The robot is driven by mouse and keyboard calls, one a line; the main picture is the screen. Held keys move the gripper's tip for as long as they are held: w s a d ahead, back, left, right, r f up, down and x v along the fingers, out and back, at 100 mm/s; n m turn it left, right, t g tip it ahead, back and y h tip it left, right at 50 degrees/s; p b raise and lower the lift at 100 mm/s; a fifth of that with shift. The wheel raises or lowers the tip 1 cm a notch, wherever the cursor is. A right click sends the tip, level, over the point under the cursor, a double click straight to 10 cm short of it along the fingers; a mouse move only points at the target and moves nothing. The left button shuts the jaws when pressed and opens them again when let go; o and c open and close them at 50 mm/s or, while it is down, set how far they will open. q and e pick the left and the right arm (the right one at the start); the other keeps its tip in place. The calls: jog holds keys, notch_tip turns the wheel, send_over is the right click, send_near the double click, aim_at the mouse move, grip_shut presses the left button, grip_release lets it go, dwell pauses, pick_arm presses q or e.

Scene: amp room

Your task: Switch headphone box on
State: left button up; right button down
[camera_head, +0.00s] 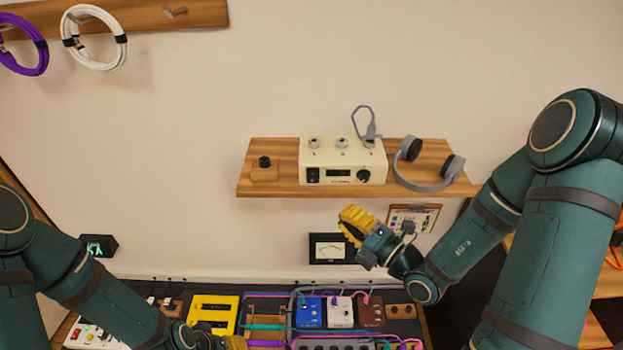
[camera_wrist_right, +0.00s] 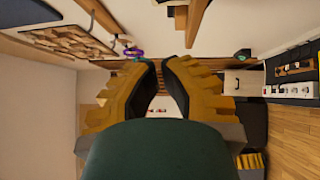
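The headphone box (camera_head: 342,160) is a cream unit on a wooden wall shelf (camera_head: 250,189). I cannot tell the switch's position. My right gripper (camera_head: 352,222), with yellow fingers, is below the shelf, apart from the box. In the right wrist view its fingers (camera_wrist_right: 159,68) have a narrow gap with nothing between them. My left gripper (camera_head: 222,342) is low at the bottom edge and mostly hidden.
Grey headphones (camera_head: 430,185) lie at the shelf's right end. A black knob on a wooden block (camera_head: 265,164) sits at its left. A meter (camera_head: 330,248) and clipboard (camera_head: 414,217) hang below. Pedals (camera_head: 340,312) and cables crowd the surface beneath.

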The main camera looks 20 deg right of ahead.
aim_at(314, 180)
jog(key=shift+w+d+b+x, duration=0.2)
jog(key=shift+d+b+x, duration=0.3)
jog(key=shift+x, duration=1.65)
jog(key=shift+w+d+b+x, duration=0.25)
jog(key=shift+b+x, duration=0.35)
jog(key=shift+x, duration=1.6)
jog(key=shift+w+d+b+x, duration=0.2)
jog(key=shift+d+b+x, duration=0.3)
jog(key=shift+x, duration=1.65)
jog(key=shift+r, duration=0.1)
